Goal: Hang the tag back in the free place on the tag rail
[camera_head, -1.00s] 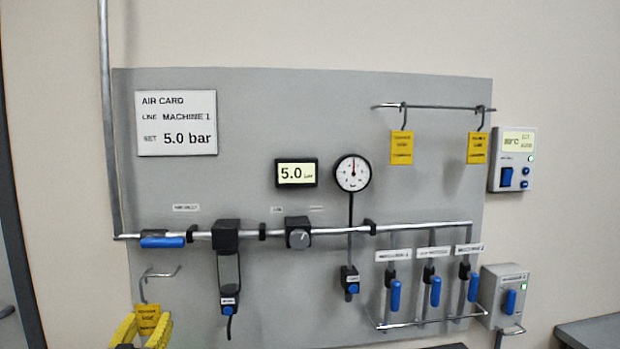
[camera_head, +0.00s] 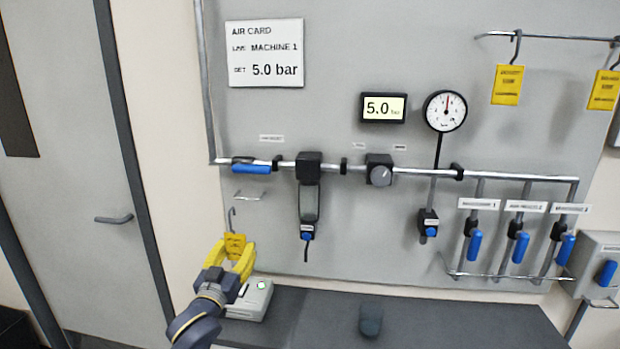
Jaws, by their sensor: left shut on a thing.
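A yellow tag (camera_head: 235,243) with a thin grey wire hook on top is in the head view at lower left. My left gripper (camera_head: 233,258) has its yellow fingers shut on it and holds it upright, in front of the panel's lower left edge. The tag rail (camera_head: 560,37) is a thin bar at the upper right. A yellow tag (camera_head: 508,85) hangs by a hook toward its left end, and another yellow tag (camera_head: 604,91) hangs further right, at the picture edge. Bare rail lies between them. My right gripper is not in view.
A short wire bracket (camera_head: 252,196) sticks out just above the held tag's hook. An air pipe (camera_head: 410,172) with valves crosses the panel; a round gauge (camera_head: 445,111) stands above it. A light grey box (camera_head: 250,300) and a dark object (camera_head: 371,320) are on the dark bench (camera_head: 450,322).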

